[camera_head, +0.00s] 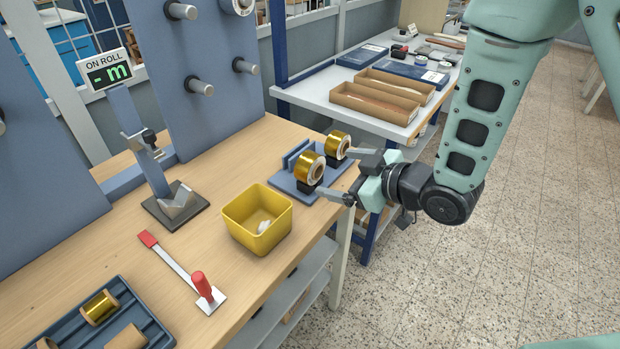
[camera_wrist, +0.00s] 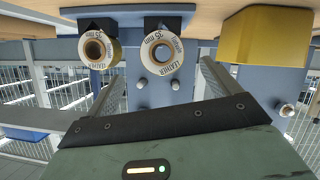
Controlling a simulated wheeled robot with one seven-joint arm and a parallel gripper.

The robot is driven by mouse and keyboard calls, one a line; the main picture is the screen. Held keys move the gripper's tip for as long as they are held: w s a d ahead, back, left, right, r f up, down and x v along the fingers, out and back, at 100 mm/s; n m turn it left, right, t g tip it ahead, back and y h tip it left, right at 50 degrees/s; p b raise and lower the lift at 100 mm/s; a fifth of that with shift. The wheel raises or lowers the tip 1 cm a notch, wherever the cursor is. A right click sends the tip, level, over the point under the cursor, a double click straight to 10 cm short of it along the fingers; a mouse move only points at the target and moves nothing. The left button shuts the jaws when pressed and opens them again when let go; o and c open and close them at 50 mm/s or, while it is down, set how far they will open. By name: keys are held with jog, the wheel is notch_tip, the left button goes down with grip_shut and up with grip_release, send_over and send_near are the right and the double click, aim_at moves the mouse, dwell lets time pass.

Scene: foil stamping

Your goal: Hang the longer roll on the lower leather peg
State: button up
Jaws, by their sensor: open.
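Two gold foil rolls stand side by side on a blue stand (camera_head: 283,182): a nearer roll (camera_head: 309,168) and a farther roll (camera_head: 337,145). The wrist view shows their white end labels, printed LEATHER, on a left roll (camera_wrist: 98,49) and a right roll (camera_wrist: 158,52). I cannot tell which is longer. My gripper (camera_head: 335,172) is open and empty, right of the rolls, its fingers pointing at them and apart from them. In the wrist view the right roll appears between the fingers. Pegs stick out of the blue-grey board: an upper peg (camera_head: 182,11), a lower peg (camera_head: 199,85) and another (camera_head: 244,66). Peg labels are not readable.
A yellow bin (camera_head: 257,219) stands left of the stand. A red-handled tool (camera_head: 204,290), a post with an ON ROLL display (camera_head: 110,70) and a dark tray (camera_head: 95,325) holding rolls occupy the wooden bench. A white side table (camera_head: 310,98) carries boxes.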

aim_at(314, 167)
jog(key=x, duration=0.3)
jog(key=shift+w+a+p, duration=0.15)
jog(key=shift+a+p, duration=0.05)
jog(key=shift+p, duration=0.15)
jog(key=p+x, duration=0.2)
jog(key=x, duration=0.2)
jog(key=shift+a, duration=0.25)
jog(key=shift+w+a+f, duration=0.2)
jog(key=shift+w+a, duration=0.15)
jog(key=c, duration=1.1)
